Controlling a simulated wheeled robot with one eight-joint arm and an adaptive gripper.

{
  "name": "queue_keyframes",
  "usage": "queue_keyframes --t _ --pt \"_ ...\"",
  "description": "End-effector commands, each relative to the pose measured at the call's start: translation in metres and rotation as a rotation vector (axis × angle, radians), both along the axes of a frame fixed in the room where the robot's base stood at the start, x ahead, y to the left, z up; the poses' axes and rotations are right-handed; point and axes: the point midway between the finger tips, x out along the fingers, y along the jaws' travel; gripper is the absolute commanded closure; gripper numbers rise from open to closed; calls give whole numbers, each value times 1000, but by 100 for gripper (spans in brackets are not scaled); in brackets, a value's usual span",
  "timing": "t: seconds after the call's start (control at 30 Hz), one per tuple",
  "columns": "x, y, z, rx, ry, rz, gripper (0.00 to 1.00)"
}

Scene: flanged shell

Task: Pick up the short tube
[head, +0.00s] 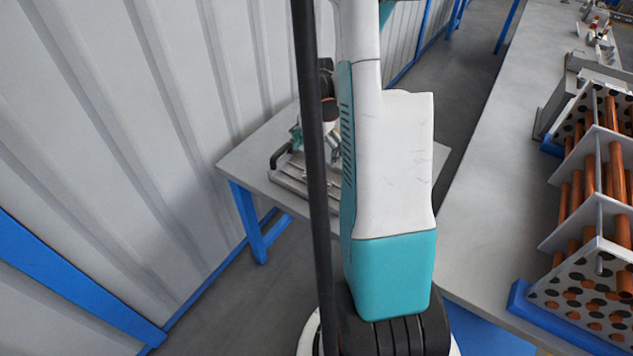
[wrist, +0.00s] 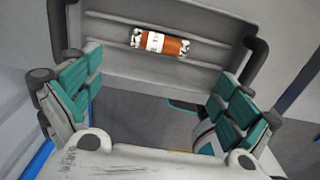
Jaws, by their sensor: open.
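The short tube (wrist: 172,45) is copper-orange with a white label and pale ends. It lies crosswise on a grey tray (wrist: 112,35) with black handles, at the top of the wrist view. My gripper (wrist: 160,80) is open and empty, its teal-padded fingers spread to left and right. The tube appears beyond the fingertips, apart from them. In the head view the tray (head: 288,180) sits on a small table, and my gripper (head: 312,145) is over it, partly hidden by my arm and a dark pole. I cannot make out the tube there.
The small grey table (head: 240,160) on blue legs stands by a corrugated wall (head: 130,120). A long grey bench (head: 490,160) runs along the right. On it stands a bundle of copper tubes in perforated plates (head: 590,210). Floor shows between table and bench.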

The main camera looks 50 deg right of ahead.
Motion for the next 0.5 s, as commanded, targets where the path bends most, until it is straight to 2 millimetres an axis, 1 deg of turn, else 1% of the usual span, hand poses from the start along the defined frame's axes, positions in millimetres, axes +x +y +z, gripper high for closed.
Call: queue_keyframes --t 0.03,0.2,0.5 --pt "1 0 -14 0 0 0 3" --pt "1 0 -38 -1 0 -1 3" --pt "1 -1 -55 -1 -1 -1 3"
